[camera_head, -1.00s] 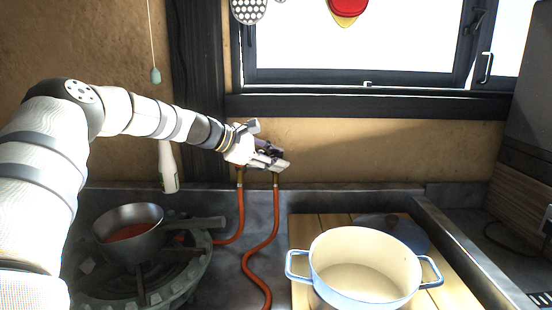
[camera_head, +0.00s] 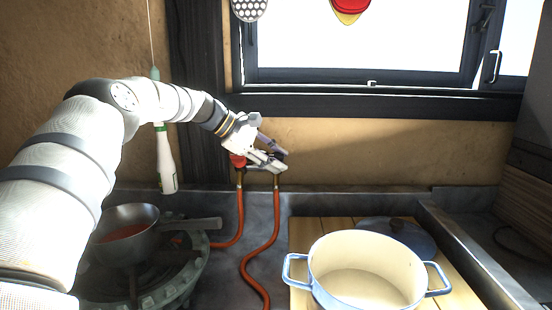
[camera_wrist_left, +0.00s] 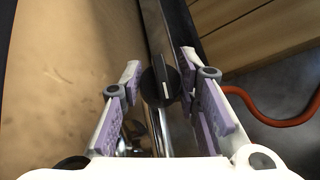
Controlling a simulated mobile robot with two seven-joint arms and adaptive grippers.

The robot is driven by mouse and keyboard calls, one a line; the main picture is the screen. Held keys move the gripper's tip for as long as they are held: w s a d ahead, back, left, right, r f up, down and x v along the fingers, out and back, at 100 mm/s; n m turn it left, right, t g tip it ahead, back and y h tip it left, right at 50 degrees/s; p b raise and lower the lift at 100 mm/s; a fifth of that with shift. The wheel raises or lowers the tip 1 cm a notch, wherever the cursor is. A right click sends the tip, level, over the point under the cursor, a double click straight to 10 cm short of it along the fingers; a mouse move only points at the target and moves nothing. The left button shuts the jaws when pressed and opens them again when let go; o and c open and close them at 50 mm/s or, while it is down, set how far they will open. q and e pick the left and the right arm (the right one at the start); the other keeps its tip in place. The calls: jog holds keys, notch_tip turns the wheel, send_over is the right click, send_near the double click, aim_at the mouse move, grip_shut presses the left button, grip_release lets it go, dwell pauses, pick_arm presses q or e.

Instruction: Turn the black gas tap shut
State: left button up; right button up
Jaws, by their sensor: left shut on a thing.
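The black gas tap (camera_wrist_left: 158,86) shows in the left wrist view as a round black knob with a raised bar and a white line. My left gripper (camera_wrist_left: 160,70) has its two purple-padded fingers on either side of the knob and is shut on it. In the head view my left gripper (camera_head: 277,160) is at the wall behind the counter, above the right-hand orange hose (camera_head: 275,215); it hides most of the tap there. A red tap (camera_head: 238,160) sits just left of it, partly covered by the gripper. My right gripper is not in view.
A dark pan (camera_head: 127,235) stands on the gas burner (camera_head: 190,275) below my left arm. A blue pot (camera_head: 322,275) stands on a wooden board, its lid (camera_head: 410,235) behind it. A white bottle (camera_head: 165,160) is near the wall. The window sill (camera_head: 370,106) is above.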

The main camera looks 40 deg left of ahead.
pick_arm(q)
jog(key=shift+f, duration=0.15)
jog(key=o, duration=1.2)
jog(key=shift+c, duration=0.2)
jog(key=v, duration=1.2)
jog(key=shift+f, duration=0.1)
